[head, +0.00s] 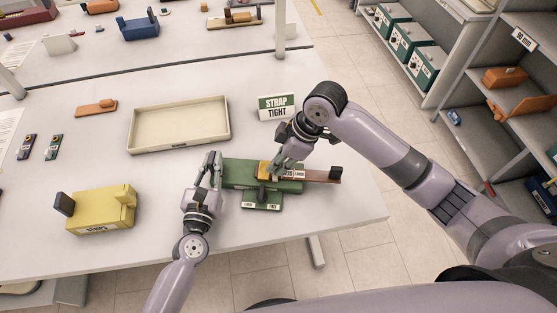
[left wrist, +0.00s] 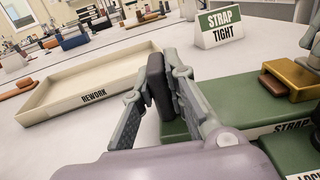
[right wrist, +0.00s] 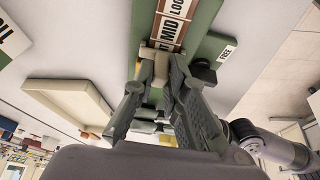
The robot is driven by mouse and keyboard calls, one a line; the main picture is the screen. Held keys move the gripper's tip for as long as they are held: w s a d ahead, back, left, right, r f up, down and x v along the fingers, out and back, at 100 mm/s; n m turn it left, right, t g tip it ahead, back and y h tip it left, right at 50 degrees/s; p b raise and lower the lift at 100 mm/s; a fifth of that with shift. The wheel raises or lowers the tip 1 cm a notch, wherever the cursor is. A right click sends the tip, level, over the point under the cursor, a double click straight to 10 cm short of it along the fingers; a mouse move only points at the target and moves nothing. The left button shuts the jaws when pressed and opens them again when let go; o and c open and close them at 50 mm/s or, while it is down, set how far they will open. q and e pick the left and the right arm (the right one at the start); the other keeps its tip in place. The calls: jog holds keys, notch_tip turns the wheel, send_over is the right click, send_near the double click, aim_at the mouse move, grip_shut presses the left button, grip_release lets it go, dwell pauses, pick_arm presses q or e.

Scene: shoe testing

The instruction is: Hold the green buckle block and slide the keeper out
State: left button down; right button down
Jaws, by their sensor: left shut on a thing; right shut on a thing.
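The green buckle block (head: 235,173) lies on the table. A brown strap (head: 322,176) with white labels runs out of its right side. My left gripper (head: 211,168) is shut on the black upright end piece (left wrist: 157,86) of the block. A gold bracket (left wrist: 293,79) sits on top of the block and also shows in the head view (head: 264,170). My right gripper (head: 279,162) is down at this bracket, with its fingers (right wrist: 162,68) shut on a small part, apparently the keeper.
An empty cream REWORK tray (head: 180,108) lies behind the block. A STRAP TIGHT sign (head: 277,106) stands at the back right. A yellow block (head: 98,211) is at the left. The table's front edge (head: 340,228) is close to the block.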

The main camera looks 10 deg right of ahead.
pick_arm(q)
jog(key=shift+a, duration=0.1)
pick_arm(e)
jog(key=d, duration=0.3)
jog(key=shift+s+d, duration=0.1)
jog(key=shift+s, duration=0.3)
jog(key=shift+s+d, duration=0.1)
jog(key=shift+d, duration=0.15)
jog(key=shift+a, duration=0.1)
jog(key=c, duration=1.6)
grip_release()
jog(key=v, duration=1.2)
